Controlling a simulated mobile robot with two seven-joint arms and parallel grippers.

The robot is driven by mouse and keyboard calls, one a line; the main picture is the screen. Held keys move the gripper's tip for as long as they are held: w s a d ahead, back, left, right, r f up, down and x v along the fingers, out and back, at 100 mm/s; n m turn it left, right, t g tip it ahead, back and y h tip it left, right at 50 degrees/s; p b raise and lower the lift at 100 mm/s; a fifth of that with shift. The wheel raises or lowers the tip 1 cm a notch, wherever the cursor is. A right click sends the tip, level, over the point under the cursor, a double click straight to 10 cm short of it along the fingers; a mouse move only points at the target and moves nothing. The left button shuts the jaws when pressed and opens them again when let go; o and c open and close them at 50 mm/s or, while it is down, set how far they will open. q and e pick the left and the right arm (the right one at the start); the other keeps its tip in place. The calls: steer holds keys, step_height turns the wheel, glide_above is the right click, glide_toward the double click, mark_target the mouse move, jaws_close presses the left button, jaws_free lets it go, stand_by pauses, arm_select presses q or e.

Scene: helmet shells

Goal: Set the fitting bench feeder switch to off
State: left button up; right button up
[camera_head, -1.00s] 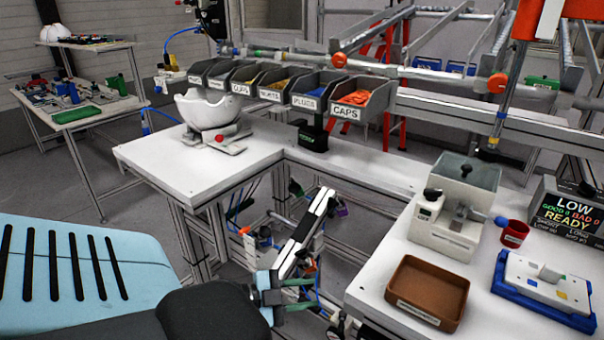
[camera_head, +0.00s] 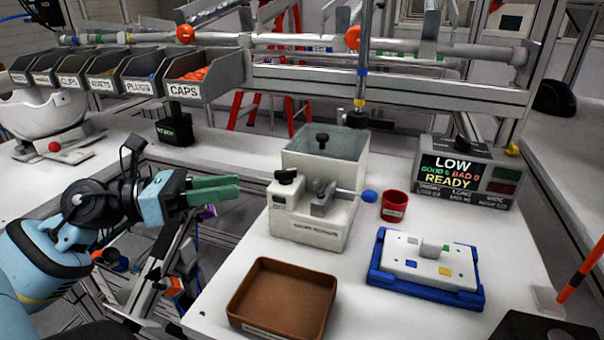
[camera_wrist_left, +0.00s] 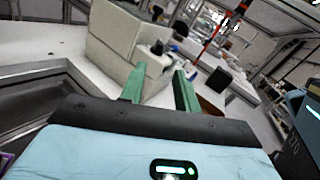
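The feeder (camera_head: 310,222) is a cream box with a clear-lidded hopper on the bench. It has a black knob (camera_head: 286,176) on its front left block and a lever with a blue end (camera_head: 369,196) at its right. I cannot tell the switch's setting. My left gripper (camera_head: 238,186) is left of the feeder, apart from it, with green fingers pointing at it. In the left wrist view, the fingers (camera_wrist_left: 158,84) are spread with nothing between them; the cream feeder (camera_wrist_left: 115,45) and a black knob (camera_wrist_left: 157,47) show beyond. My right gripper is not in view.
A brown tray (camera_head: 283,298) lies in front of the feeder. A red cup (camera_head: 394,206), a blue-framed fixture (camera_head: 427,262) and a status display (camera_head: 466,172) stand to the right. Labelled bins (camera_head: 195,76) hang at the back left. A gap separates the two bench parts.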

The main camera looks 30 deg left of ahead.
mark_target(271, 183)
arm_select(q)
steer(key=shift+w+r+m, duration=0.15)
steer(key=shift+r+m, duration=0.4)
steer(key=shift+m, duration=0.65)
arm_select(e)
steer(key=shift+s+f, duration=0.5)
